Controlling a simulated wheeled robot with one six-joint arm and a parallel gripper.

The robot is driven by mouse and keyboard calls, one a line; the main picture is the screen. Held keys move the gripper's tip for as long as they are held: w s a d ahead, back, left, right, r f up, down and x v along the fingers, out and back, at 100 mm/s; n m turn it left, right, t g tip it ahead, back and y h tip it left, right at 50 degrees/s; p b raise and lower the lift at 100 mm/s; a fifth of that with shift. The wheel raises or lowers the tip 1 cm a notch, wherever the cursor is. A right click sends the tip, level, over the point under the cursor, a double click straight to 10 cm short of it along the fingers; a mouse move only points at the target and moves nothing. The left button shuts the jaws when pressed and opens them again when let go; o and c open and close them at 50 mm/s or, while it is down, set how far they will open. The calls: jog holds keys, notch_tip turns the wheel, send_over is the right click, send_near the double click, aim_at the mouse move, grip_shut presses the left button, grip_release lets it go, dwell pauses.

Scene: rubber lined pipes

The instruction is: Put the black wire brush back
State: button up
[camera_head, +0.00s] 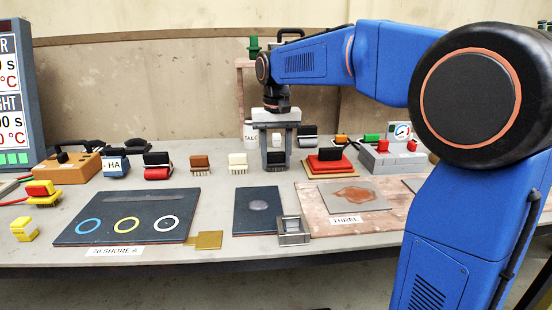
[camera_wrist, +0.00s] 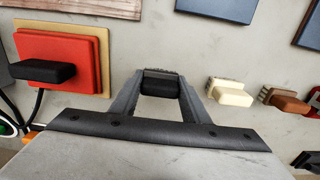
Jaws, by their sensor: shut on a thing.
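The black wire brush (camera_head: 277,158) is between the two fingers of my gripper (camera_head: 277,163), in line with the cream and brown brushes. My gripper points down and is shut on it. In the wrist view the brush's black handle (camera_wrist: 161,86) shows between the fingertips (camera_wrist: 160,80), with a strip of bristles at its far side. I cannot tell whether the bristles touch the table.
A cream brush (camera_head: 238,163) and a brown brush (camera_head: 200,164) stand to the left. A red block with a black handle (camera_head: 329,161) is at the right. Bare table shows around the brush.

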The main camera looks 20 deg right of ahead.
aim_at(276, 153)
jog(key=o, duration=1.2)
notch_tip(276, 153, up, 12)
jog(key=shift+r, duration=0.1)
